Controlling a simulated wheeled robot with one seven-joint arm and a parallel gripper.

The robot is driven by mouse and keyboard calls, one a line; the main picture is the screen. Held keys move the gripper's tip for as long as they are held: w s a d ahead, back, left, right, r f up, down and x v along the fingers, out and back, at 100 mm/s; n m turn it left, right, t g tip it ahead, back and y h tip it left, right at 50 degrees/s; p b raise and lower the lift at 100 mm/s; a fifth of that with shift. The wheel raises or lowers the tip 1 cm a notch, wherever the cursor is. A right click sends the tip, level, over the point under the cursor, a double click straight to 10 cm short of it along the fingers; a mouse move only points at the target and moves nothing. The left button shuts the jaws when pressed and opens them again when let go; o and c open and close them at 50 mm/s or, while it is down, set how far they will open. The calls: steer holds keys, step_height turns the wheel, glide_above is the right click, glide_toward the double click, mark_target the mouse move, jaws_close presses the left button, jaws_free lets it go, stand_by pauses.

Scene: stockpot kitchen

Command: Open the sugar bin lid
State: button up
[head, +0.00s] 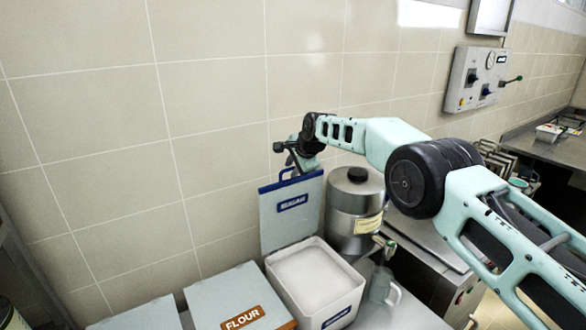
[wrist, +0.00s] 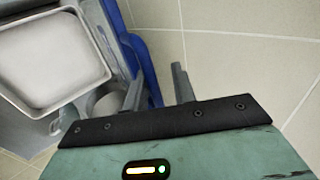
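The sugar bin (head: 318,290) is a white box with pale contents, open at the top. Its lid (head: 290,222) stands upright at the bin's back edge, near the wall, with a blue label and a blue handle (head: 290,178) along its upper edge. My gripper (head: 284,150) is just above the raised lid, by the handle. In the wrist view the two fingers of my gripper (wrist: 157,90) are apart, and a blue strip (wrist: 146,72) shows between and beyond them. I cannot tell whether a finger touches the handle.
A closed flour bin (head: 240,300) stands left of the sugar bin. A steel pot (head: 354,208) with a black knob stands close on the right, with a small jug (head: 384,288) in front. The tiled wall (head: 220,130) is close behind my gripper.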

steer(key=shift+s+d+f, duration=0.1)
steer(key=shift+d+f, duration=0.05)
steer(key=shift+f, duration=0.25)
steer(key=shift+r+b, duration=0.1)
steer(key=shift+b, duration=0.25)
steer(key=shift+s+d+r+b, duration=0.3)
steer(key=shift+r+b, duration=0.2)
steer(key=shift+b, duration=0.35)
steer(key=b+v, duration=0.7)
steer(key=v, duration=0.9)
steer(key=shift+a+r+b, duration=0.2)
steer(key=shift+r+b, duration=0.15)
steer(key=shift+w, duration=0.1)
